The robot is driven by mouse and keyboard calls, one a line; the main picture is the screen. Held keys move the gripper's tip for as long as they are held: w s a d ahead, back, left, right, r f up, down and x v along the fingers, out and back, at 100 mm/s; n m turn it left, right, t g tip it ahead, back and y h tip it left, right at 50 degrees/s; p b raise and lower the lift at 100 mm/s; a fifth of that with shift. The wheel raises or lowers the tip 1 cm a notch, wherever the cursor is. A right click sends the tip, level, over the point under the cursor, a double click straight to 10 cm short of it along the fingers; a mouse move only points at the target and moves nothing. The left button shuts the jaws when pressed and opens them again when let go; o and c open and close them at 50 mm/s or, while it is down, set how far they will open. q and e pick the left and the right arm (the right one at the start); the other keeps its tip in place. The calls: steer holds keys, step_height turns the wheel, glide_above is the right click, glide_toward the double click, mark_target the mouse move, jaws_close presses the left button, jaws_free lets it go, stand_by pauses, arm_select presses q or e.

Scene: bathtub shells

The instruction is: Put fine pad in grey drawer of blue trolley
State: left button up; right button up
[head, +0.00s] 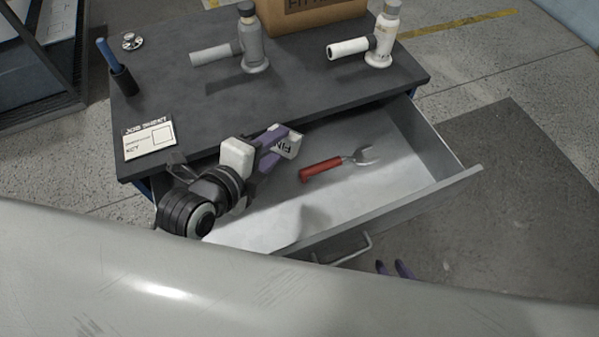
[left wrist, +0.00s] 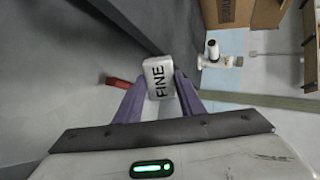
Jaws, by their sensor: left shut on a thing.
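The fine pad (head: 293,149) is a small whitish block marked FINE. It is held between the purple fingers of my left gripper (head: 277,139), and the left wrist view shows the pad (left wrist: 158,77) between both fingertips. The gripper and pad are over the left part of the open grey drawer (head: 400,205), apparently above its floor. The blue trolley (head: 300,90) has a dark top, with blue showing at its edges. My right gripper shows only as two purple fingertips (head: 393,268), apart and empty, below the drawer handle; the rest is hidden by the pale shell.
A red-handled tool (head: 322,168) lies in the drawer, right of the pad. On the trolley top are a grey sander-like tool (head: 252,45), a white one (head: 380,40), a cardboard box (head: 310,14), a card (head: 149,139) and a dark cup (head: 123,81). The pale shell (head: 200,275) fills the foreground.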

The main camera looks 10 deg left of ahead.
arm_select(q)
steer(key=w+d+f+m+g, duration=0.2)
steer(key=d+f+m+g, duration=0.25)
steer(key=f+g, duration=0.25)
steer(key=m+g+y, duration=0.3)
steer(key=g+y, duration=0.1)
steer(key=g, duration=0.1)
glide_toward(281, 192)
step_height(281, 192, down, 5)
steer(key=shift+s+r, duration=0.15)
steer(key=shift+r, duration=0.05)
steer(key=o, duration=0.9)
steer(key=shift+o, duration=0.2)
step_height(281, 192, up, 12)
